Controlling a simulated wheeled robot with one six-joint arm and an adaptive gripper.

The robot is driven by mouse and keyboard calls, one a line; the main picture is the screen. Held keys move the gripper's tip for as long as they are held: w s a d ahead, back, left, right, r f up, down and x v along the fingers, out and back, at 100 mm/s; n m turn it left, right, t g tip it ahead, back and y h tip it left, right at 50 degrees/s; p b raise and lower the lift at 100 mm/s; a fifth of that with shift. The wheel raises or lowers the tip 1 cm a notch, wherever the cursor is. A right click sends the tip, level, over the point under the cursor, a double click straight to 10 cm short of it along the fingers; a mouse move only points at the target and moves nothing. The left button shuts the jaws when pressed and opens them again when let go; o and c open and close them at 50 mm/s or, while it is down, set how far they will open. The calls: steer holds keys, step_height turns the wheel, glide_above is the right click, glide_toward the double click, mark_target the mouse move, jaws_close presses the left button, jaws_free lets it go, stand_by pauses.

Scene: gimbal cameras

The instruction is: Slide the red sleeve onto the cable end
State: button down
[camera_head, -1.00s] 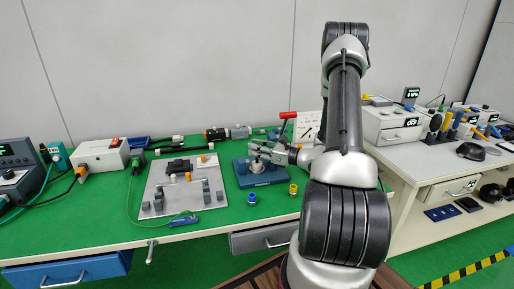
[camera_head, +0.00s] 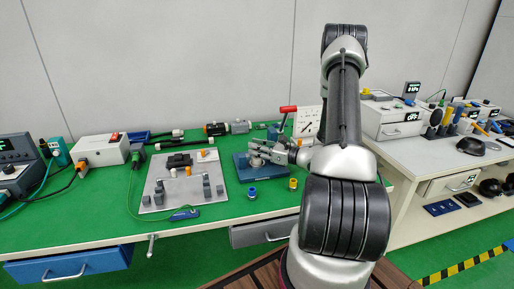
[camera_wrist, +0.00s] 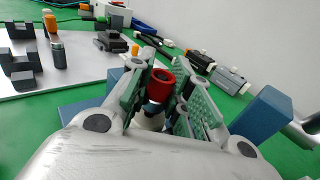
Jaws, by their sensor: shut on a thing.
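The red sleeve (camera_wrist: 160,86) sits between the green pads of my gripper (camera_wrist: 162,92) in the wrist view. My gripper is shut on it. A pale rounded part with a dark section (camera_wrist: 152,118) shows just below the sleeve; whether they touch is unclear. In the head view my gripper (camera_head: 258,150) is over the blue fixture (camera_head: 250,174), and the sleeve is too small to make out there. I cannot tell for sure which part is the cable end.
A grey plate (camera_head: 160,198) with several dark blocks lies left of the fixture. A blue-topped (camera_head: 252,193) and a yellow piece (camera_head: 293,184) stand in front. A red-handled press (camera_head: 288,110) stands behind. Black cables (camera_head: 168,135) lie at the back.

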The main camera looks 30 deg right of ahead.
steer(key=shift+r, duration=2.3)
steer(key=shift+f, duration=2.25)
steer(key=c, duration=1.2)
jaws_free()
steer(key=shift+c, duration=0.2)
steer(key=v, duration=1.2)
